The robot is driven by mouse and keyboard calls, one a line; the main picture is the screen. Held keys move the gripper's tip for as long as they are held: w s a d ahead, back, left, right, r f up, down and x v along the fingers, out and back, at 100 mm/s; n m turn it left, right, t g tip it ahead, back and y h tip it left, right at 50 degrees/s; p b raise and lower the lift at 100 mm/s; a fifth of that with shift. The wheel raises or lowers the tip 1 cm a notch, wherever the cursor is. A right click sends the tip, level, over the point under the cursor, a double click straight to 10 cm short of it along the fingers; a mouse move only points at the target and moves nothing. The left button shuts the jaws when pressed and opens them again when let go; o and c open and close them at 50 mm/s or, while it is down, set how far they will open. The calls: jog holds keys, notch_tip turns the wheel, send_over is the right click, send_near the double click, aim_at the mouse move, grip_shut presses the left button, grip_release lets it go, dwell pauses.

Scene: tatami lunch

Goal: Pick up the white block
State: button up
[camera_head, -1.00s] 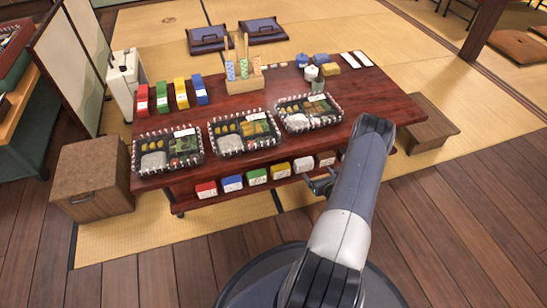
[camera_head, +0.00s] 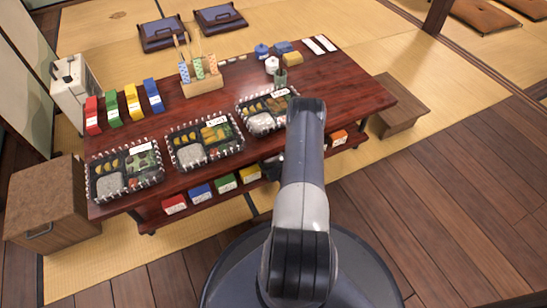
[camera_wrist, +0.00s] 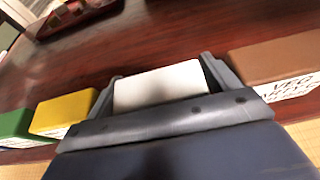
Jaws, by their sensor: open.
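The white block (camera_wrist: 158,86) lies between the two fingers of my gripper (camera_wrist: 162,78) in the wrist view. The fingers are open, one on each side of it; I cannot tell whether either touches it. In the head view my arm covers the white block, and only a dark bit of my gripper (camera_head: 273,167) shows at the low shelf under the table's front edge.
A yellow block (camera_wrist: 64,113) and a green block (camera_wrist: 14,124) stand left of my gripper, a labelled brown-orange block (camera_wrist: 280,62) to its right. The red-brown table (camera_head: 345,98) above holds bento trays (camera_head: 205,143). A wooden stool (camera_head: 398,105) stands right.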

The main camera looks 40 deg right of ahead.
jog(key=shift+w, duration=0.15)
jog(key=shift+c, duration=0.5)
jog(key=c, duration=0.6)
jog(key=shift+r, duration=0.2)
jog(key=shift+c, duration=0.2)
